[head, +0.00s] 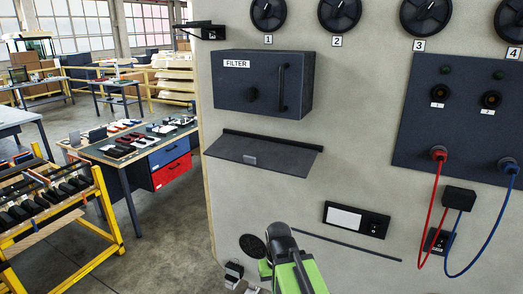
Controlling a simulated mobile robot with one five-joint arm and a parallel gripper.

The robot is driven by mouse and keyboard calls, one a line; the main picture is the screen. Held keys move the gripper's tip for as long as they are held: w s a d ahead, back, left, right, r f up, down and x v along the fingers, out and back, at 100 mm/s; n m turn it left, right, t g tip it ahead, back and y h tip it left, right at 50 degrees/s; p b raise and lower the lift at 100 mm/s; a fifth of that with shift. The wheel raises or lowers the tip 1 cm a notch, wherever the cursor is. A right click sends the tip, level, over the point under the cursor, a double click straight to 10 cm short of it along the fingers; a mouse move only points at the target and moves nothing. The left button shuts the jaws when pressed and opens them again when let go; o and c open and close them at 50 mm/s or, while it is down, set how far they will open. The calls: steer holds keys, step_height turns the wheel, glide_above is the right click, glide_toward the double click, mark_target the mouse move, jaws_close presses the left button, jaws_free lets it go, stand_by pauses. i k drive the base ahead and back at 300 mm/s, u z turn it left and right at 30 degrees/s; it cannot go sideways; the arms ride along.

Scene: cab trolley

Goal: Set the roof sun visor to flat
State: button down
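A dark flat flap with a small grey tab (249,160), which looks like the sun visor (285,158), is on the beige panel below the FILTER box. Its long back edge is at a dark strip on the panel, and the flap stands out from the panel, looking near level or slightly tilted. My green and black arm rises from the bottom edge, below the visor and apart from it. Small grey parts beside it look like my gripper (241,280); they are partly cut off, and I cannot tell whether the fingers are open. Nothing is seen touching the visor.
The FILTER box (240,83) with a handle juts out just above the visor. Numbered knobs (340,14) line the top. Red and blue cables (429,210) hang at the right. A switch plate (357,220) is lower right of the visor. A yellow rack (105,215) and workbench stand left.

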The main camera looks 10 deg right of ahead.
mark_target(284, 159)
steer(key=u, duration=1.1)
steer(key=k, duration=0.1)
steer(key=z, duration=3.3)
steer(key=k, duration=1.9)
steer(key=u, duration=2.65)
steer(key=i, duration=1)
steer(key=u, duration=0.05)
